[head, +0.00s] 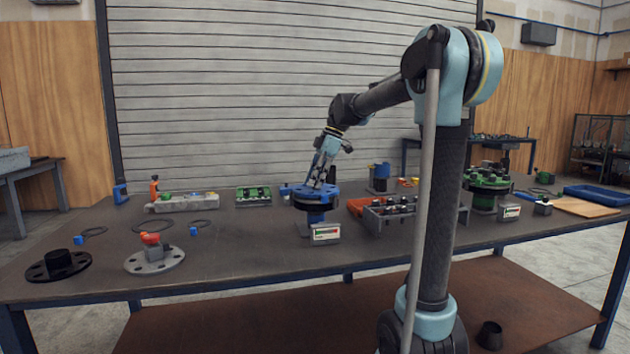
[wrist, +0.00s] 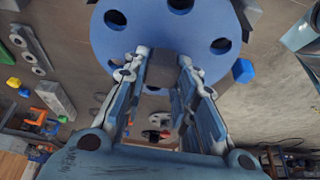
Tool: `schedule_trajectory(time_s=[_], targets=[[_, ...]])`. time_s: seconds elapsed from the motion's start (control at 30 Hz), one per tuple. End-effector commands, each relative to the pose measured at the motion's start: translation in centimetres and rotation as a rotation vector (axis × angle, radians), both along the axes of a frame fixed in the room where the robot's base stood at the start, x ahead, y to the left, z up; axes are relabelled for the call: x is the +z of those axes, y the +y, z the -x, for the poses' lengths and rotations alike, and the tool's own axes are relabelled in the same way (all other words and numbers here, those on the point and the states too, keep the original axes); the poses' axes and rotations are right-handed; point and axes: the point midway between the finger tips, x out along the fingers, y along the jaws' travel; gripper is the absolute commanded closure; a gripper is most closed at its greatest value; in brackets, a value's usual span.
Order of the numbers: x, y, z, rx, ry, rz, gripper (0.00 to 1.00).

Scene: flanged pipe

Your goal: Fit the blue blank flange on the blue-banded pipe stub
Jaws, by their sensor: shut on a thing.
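The blue blank flange (wrist: 205,60) is a flat blue disc with several dark holes; it fills the upper middle of the wrist view. My gripper (wrist: 163,72) is shut on the grey block-like handle (wrist: 163,68) at the disc's face. In the head view my gripper (head: 321,182) reaches down to a blue disc (head: 304,197) at the top of the blue-banded pipe stub (head: 316,217). The disc looks about level over the stub. I cannot tell whether it touches the stub's face or whether the holes line up.
A meter box (head: 326,233) stands in front of the stub. A grey bin (head: 385,217) is close to its right. A green-nutted stub (head: 487,183) stands farther right. A grey flange with a red-topped handle (head: 155,259) and a black flange (head: 58,266) lie at the left. The front middle table is clear.

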Motion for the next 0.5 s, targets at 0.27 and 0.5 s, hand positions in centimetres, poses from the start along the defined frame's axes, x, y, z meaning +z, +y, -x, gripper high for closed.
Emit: schedule_trajectory(time_s=[0.27, 0.5], targets=[[-0.24, 0.02, 0.00, 0.000, 0.000, 0.000, 1.00], [-0.24, 0.00, -0.01, 0.000, 0.000, 0.000, 0.70]])
